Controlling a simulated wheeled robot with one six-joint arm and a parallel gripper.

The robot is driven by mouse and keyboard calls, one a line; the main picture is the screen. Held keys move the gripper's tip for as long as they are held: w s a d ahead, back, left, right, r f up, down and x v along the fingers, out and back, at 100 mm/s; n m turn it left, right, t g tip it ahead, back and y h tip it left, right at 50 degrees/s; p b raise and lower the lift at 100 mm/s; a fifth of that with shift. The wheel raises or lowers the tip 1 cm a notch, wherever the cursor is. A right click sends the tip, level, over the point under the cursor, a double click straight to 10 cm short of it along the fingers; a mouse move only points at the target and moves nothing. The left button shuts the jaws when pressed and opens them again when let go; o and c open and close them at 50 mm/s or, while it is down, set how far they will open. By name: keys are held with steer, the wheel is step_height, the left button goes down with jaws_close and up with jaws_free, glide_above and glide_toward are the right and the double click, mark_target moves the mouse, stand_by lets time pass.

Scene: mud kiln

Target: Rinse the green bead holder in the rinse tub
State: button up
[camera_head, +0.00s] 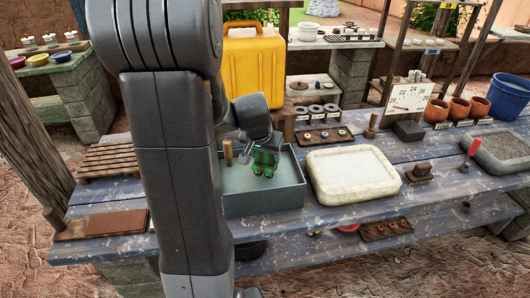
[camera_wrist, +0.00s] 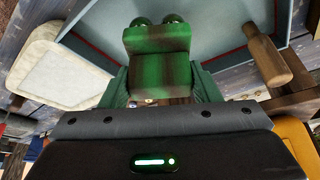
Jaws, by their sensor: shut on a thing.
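The green bead holder (camera_head: 265,162) is a small dark green block with streaks and round green knobs at its far end. My gripper (camera_head: 258,148) is shut on it and holds it over the grey rinse tub (camera_head: 287,199). In the wrist view the holder (camera_wrist: 158,55) fills the middle, between my gripper's green-looking fingers (camera_wrist: 160,88). The tub's blue-grey interior (camera_wrist: 215,22) lies beyond it. I cannot tell whether the holder touches water. My arm hides the tub's left part in the head view.
A wooden peg-like handle (camera_head: 228,152) stands at the tub's left back; it also shows in the wrist view (camera_wrist: 265,52). A pale stone-rimmed tray (camera_head: 352,173) is right of the tub. A yellow jerrycan (camera_head: 254,60) stands behind. A wooden slatted rack (camera_head: 112,158) lies left.

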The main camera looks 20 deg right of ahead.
mark_target(265, 171)
steer(key=shift+f+b, duration=3.3)
steer(key=shift+f, duration=0.45)
steer(key=shift+r, duration=0.35)
steer(key=shift+f+b, duration=0.35)
steer(key=shift+b, duration=0.25)
steer(key=shift+r, duration=0.1)
step_height(265, 171, up, 12)
steer(key=p, duration=0.8)
steer(key=shift+p, duration=0.4)
steer(key=shift+d, duration=0.15)
stand_by(0.7)
